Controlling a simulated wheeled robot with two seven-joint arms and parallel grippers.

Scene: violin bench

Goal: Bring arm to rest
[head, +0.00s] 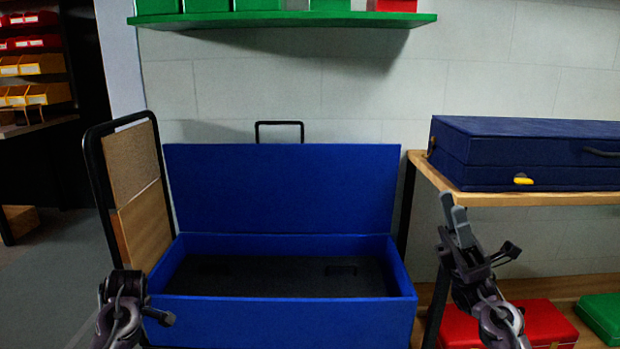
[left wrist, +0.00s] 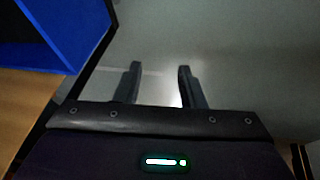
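My left gripper (left wrist: 158,72) shows in the left wrist view with its two dark fingers apart and nothing between them. In the head view my left arm is at the lower left, in front of the blue case's left end; its fingers are hidden there. My right gripper (head: 454,213) is at the right in the head view, raised with its grey fingers pointing up, in front of the wooden shelf's left end. Its fingers look close together and hold nothing I can see; the gap is unclear.
An open blue case (head: 290,310) with a dark inside stands in the middle, lid up. A closed dark-blue case (head: 530,150) lies on a wooden shelf (head: 540,199). Red (head: 540,318) and green (head: 603,315) boxes sit below. A green shelf (head: 280,19) hangs above.

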